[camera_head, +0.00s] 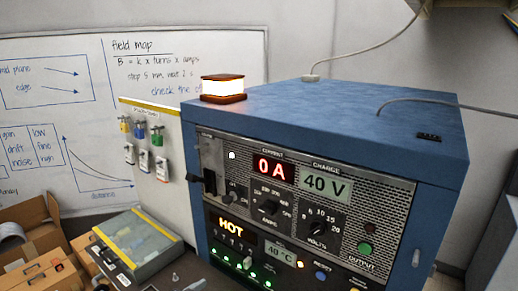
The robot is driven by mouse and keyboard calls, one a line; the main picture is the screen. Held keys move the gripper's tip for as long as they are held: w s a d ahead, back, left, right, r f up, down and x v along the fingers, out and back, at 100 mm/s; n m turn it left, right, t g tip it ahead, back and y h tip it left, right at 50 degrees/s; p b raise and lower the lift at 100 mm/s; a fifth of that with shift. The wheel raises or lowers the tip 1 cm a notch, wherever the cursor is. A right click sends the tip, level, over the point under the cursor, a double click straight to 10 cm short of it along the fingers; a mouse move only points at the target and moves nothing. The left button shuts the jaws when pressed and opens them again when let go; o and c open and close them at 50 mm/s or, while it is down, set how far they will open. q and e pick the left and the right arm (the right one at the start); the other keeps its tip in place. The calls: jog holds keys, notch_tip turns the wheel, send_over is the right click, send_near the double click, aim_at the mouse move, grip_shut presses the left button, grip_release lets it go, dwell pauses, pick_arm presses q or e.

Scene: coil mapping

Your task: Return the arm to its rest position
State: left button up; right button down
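Neither of my arms nor grippers can be made out in the head view. A large blue power supply cabinet (330,108) fills the right half. Its front panel has a red display (272,170) reading "0 A" and a display (326,184) reading "40 V". Lower down, an amber display (231,228) reads "HOT" and a small display (285,254) appears to read 40 °C. A lit lamp (222,87) with a brown base and cap stands on the cabinet's top left. Small grey items (192,285) at the bottom edge are cut off and unclear.
A case (138,246) with yellow edging lies beside the cabinet. Coloured padlocks or tags (140,131) hang on a pale board (150,178). A whiteboard (60,130) stands behind. A grey cable (440,101) crosses the cabinet top.

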pick_arm(q)
jog(key=s+a+f+n+g+y, duration=0.25)
jog(key=s+a+f+g, duration=0.3)
jog(key=s+f, duration=0.55)
jog(key=s+a+f+n+g+y, duration=0.1)
jog(key=s+a+f+g+y, duration=0.45)
jog(key=s, duration=0.95)
notch_tip(320, 180, down, 34)
jog(key=h, duration=0.1)
jog(key=s+a+f, duration=0.2)
jog(key=s+f, duration=0.7)
jog(key=s+a+f, duration=0.1)
jog(key=s+f, duration=0.8)
jog(key=s, duration=0.1)
jog(key=shift+a+m+g, duration=0.3)
jog(key=shift+a+m, duration=0.05)
jog(key=shift+a, duration=0.05)
